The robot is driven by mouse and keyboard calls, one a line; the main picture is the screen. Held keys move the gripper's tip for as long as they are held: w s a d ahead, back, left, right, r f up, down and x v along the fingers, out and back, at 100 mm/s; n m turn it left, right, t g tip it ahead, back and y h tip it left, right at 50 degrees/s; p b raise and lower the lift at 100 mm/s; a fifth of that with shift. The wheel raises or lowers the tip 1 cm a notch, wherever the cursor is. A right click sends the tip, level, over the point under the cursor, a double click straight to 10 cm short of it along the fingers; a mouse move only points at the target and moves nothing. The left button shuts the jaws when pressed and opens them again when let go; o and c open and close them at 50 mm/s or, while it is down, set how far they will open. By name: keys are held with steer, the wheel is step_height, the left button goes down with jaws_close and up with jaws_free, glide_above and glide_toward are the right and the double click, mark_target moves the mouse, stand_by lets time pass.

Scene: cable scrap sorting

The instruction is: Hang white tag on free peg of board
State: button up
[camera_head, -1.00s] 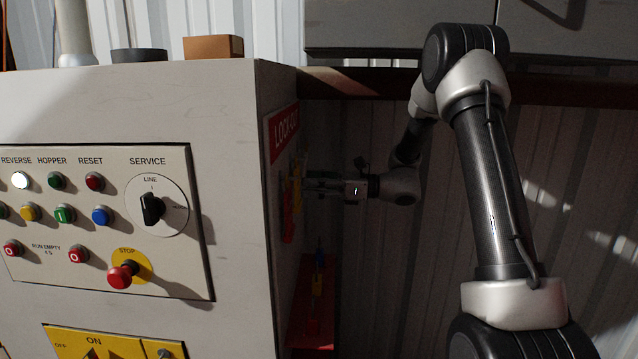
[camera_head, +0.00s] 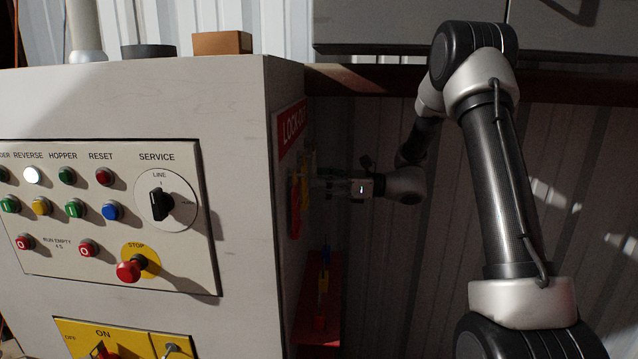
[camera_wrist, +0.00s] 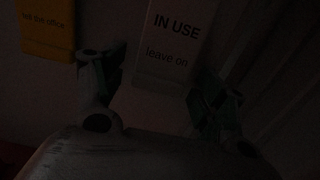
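My gripper (camera_wrist: 160,88) is at the lockout board on the cabinet's side. In the dark wrist view its two fingers stand apart, on either side of a white tag (camera_wrist: 175,45) reading "IN USE leave on". I see no clear contact between fingers and tag. The tag's upper end is out of view, so I cannot tell what holds it. A yellow tag (camera_wrist: 47,25) is to its left. In the head view my gripper (camera_head: 322,186) points left at the red-headed board (camera_head: 292,128); the tags there are small and partly hidden.
The grey cabinet (camera_head: 245,110) with its button panel (camera_head: 190,262) fills the left. A red shelf or box (camera_head: 325,318) holding small coloured items is below my gripper. A corrugated wall stands behind, and a dark beam (camera_head: 390,80) runs above the arm.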

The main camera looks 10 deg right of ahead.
steer(key=v, duration=1.2)
steer(key=s+d+f+n+g+h, duration=0.2)
steer(key=s+f+n+g+h, duration=0.55)
steer(key=s, duration=0.75)
steer(key=s+d+r+n+t+h, duration=0.1)
steer(key=s+d+r+n+h, duration=0.1)
steer(key=s+d+n+h, duration=0.25)
steer(key=s+d+r+n+t+h, duration=0.1)
steer(key=s+r+n+h, duration=0.1)
steer(key=s+n+h, duration=0.35)
steer(key=s+a+r+n+t, duration=0.1)
steer(key=s+r+n+t, duration=0.3)
steer(key=s+r, duration=0.2)
steer(key=shift+r, duration=0.75)
